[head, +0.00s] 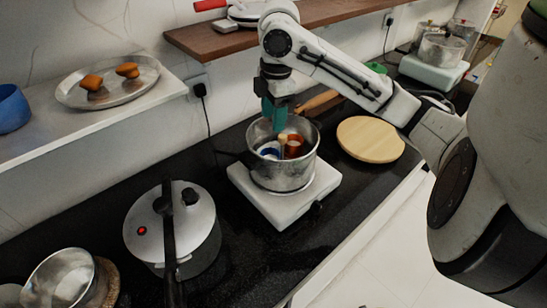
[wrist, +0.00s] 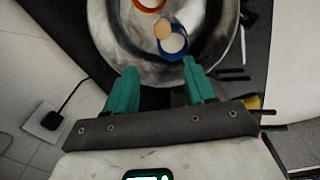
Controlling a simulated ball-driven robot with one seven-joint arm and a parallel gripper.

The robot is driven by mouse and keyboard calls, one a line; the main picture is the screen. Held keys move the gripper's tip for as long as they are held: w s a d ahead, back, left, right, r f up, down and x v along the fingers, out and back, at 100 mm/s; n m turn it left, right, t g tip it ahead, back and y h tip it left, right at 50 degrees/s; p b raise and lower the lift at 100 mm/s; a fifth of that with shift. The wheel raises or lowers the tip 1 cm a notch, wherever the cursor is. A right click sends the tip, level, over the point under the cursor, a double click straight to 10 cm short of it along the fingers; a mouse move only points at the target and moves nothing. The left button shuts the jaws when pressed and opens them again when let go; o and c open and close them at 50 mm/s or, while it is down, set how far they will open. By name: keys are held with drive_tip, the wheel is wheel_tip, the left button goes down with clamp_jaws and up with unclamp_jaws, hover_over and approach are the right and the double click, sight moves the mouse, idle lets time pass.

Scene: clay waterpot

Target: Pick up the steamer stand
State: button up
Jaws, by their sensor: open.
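No thing is clearly recognisable to me as the steamer stand. A round metal pot (head: 283,178) stands on a white hob in the head view. Inside it are a blue-rimmed cup (head: 268,151), an orange cup (head: 294,146) and a small tan piece (head: 282,139). In the wrist view the pot (wrist: 108,40) fills the top, with the blue-rimmed cup (wrist: 174,43), the tan piece (wrist: 162,29) and part of the orange cup (wrist: 149,4). My gripper (head: 274,121), with teal fingers, is open and empty at the pot's back rim; its fingers (wrist: 158,69) are spread apart.
The white hob (head: 305,208) sits on a black counter. A lidded pressure cooker (head: 172,232) stands at left, its handle toward the front. A round wooden board (head: 370,139) lies right of the pot. A wooden shelf (head: 290,27) runs above along the wall.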

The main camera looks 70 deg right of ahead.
sight(283, 145)
drive_tip(key=shift+s+d+f+g, duration=0.15)
drive_tip(key=shift+s+d+f, duration=0.15)
drive_tip(key=shift+s, duration=0.25)
drive_tip(key=shift+s+d+f+g, duration=0.2)
drive_tip(key=shift+s+d, duration=0.1)
drive_tip(key=shift+s, duration=0.2)
wheel_tip(283, 145, down, 4)
drive_tip(key=shift+f, duration=0.25)
drive_tip(key=shift+s+d+f, duration=0.1)
drive_tip(key=shift+d+f, duration=0.05)
drive_tip(key=shift+f, duration=2.7)
clamp_jaws()
